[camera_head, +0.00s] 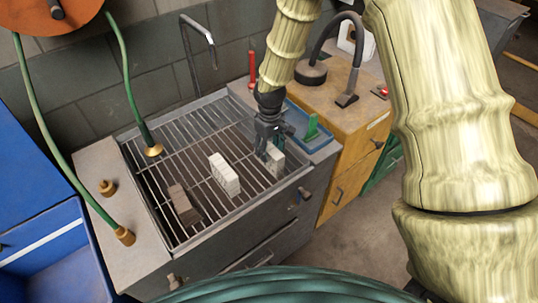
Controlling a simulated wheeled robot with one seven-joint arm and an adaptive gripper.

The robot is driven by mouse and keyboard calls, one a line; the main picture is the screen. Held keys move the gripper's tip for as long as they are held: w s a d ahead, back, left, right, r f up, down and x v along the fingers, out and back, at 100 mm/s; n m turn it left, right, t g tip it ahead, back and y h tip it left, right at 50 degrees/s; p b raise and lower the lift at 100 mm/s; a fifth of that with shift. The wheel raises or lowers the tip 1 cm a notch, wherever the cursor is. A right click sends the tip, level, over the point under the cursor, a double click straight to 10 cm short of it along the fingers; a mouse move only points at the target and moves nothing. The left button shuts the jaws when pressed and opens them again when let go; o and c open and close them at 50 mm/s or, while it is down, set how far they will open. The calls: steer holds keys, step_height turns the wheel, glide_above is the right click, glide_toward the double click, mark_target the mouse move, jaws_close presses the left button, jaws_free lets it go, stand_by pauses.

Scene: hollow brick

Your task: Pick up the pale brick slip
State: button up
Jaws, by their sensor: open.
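A pale, greyish brick slip (275,161) stands on the right part of a metal grate (168,176) set in a grey sink bench. My gripper (267,147) is open and points down at this slip's top, with its dark fingers covering part of it. I cannot tell whether the fingers touch it or straddle it. A second, whiter brick (225,175) stands upright near the middle of the grate. A dark brown brick (183,204) stands to the lower left.
A blue tray (312,138) with a green item lies just right of my gripper. A green hose with a brass nozzle (153,151) hangs over the grate's left side. The grate between the bricks is clear.

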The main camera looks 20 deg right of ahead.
steer(key=shift+a+f+p, duration=0.15)
steer(key=shift+f+p, duration=0.35)
steer(key=shift+f, duration=0.25)
steer(key=shift+f+p, duration=0.3)
steer(key=shift+f, duration=0.9)
steer(key=shift+s, duration=0.1)
jaws_close()
